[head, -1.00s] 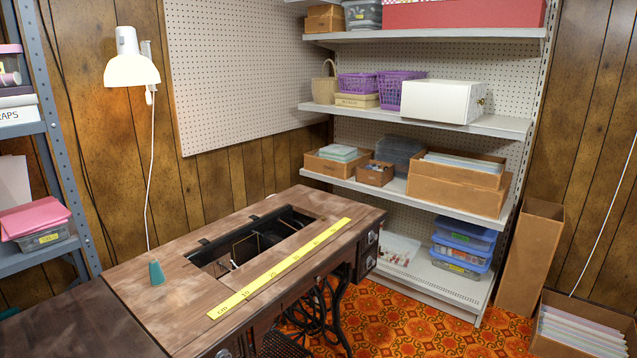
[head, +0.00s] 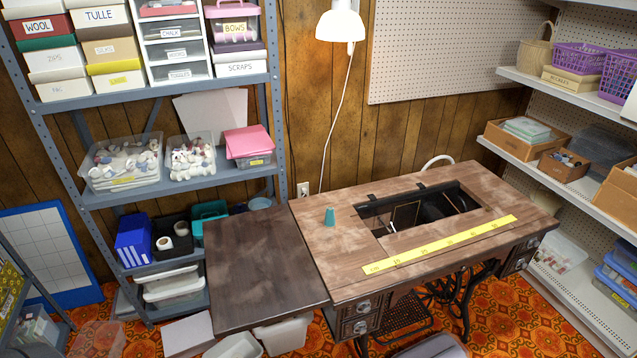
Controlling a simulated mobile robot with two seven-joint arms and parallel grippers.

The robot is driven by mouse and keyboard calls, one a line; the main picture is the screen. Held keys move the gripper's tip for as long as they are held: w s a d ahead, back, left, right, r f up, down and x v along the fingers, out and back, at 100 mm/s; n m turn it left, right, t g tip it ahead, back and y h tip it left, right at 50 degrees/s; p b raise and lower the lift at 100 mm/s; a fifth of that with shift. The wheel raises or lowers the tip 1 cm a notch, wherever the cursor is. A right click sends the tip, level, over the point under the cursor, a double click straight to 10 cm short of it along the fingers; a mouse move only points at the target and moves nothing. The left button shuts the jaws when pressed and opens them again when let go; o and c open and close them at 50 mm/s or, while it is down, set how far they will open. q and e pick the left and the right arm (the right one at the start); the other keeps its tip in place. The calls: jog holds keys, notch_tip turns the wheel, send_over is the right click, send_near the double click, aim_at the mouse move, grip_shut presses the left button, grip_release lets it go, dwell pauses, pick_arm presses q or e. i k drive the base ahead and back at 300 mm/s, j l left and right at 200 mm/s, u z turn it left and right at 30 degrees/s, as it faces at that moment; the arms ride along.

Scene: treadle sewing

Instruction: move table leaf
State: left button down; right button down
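The table leaf (head: 258,265) is a dark brown wooden panel. It lies flat and open to the left of the sewing table (head: 340,262), its right edge along the table's left edge. The table top has a rectangular opening (head: 372,226) with dark machine parts down inside it. A yellow ruler (head: 440,246) lies along the front of the opening. Neither of my grippers is in the head view.
A grey shelf unit (head: 180,93) with boxes and bins stands behind the leaf. White bins (head: 283,334) sit on the floor under and in front of the leaf. White shelves (head: 560,92) stand at the right. A white lamp (head: 342,26) hangs behind the table.

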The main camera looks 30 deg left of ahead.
aim_at(261, 269)
jog(key=j+u, duration=0.1)
jog(key=u, duration=0.3)
jog(key=i+u, duration=0.1)
jog(key=u, duration=0.25)
jog(key=j+u, duration=0.1)
jog(key=u, duration=0.3)
jog(key=i, duration=0.05)
